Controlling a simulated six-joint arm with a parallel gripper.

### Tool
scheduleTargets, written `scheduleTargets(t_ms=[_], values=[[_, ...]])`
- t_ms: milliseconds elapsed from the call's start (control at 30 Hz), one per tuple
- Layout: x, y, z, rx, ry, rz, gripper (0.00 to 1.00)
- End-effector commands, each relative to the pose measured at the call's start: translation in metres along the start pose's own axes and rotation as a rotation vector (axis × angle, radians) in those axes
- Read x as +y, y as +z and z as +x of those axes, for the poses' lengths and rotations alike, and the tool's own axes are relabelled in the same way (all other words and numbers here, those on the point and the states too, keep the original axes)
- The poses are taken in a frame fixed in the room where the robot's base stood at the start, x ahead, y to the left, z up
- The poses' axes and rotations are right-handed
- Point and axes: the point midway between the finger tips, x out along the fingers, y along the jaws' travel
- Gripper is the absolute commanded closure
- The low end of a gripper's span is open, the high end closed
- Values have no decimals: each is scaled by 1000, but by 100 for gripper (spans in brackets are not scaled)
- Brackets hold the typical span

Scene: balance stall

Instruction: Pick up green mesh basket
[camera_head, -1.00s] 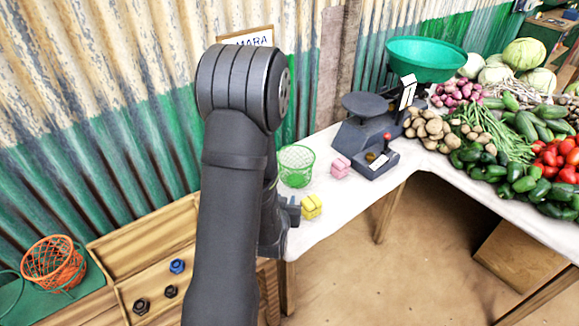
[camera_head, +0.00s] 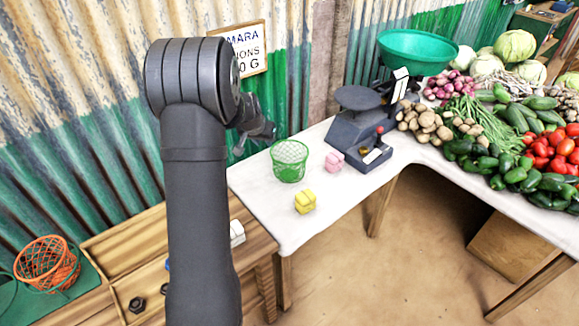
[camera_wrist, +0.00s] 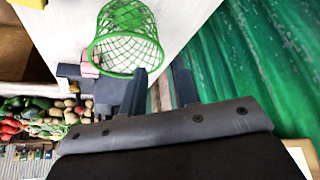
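The green mesh basket (camera_head: 289,172) stands upright on the white-topped table, near its back edge by the wall. In the wrist view the basket (camera_wrist: 127,50) is at upper left, its open rim facing the camera. My gripper (camera_head: 255,140) is up and to the left of the basket in the head view, partly hidden behind my arm. In the wrist view my gripper (camera_wrist: 161,88) shows two fingers apart with nothing between them. The left finger overlaps the basket's rim in the picture, but the head view shows a gap.
A yellow block (camera_head: 305,201) and a pink block (camera_head: 335,160) sit near the basket. A dark scale (camera_head: 360,130) with a green bowl (camera_head: 420,54) stands farther right. The corrugated wall (camera_head: 110,90) is close behind. An orange basket (camera_head: 47,262) is at lower left.

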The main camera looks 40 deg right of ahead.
Motion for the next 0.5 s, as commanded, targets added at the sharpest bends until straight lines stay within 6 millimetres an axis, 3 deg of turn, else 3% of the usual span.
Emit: scheduleTargets(t_ms=[100,300,500], values=[[-6,-16,-19,-52,49,22,71],[-7,-25,-36,-101,99,45,71],[-4,-22,-12,-110,105,48,71]])
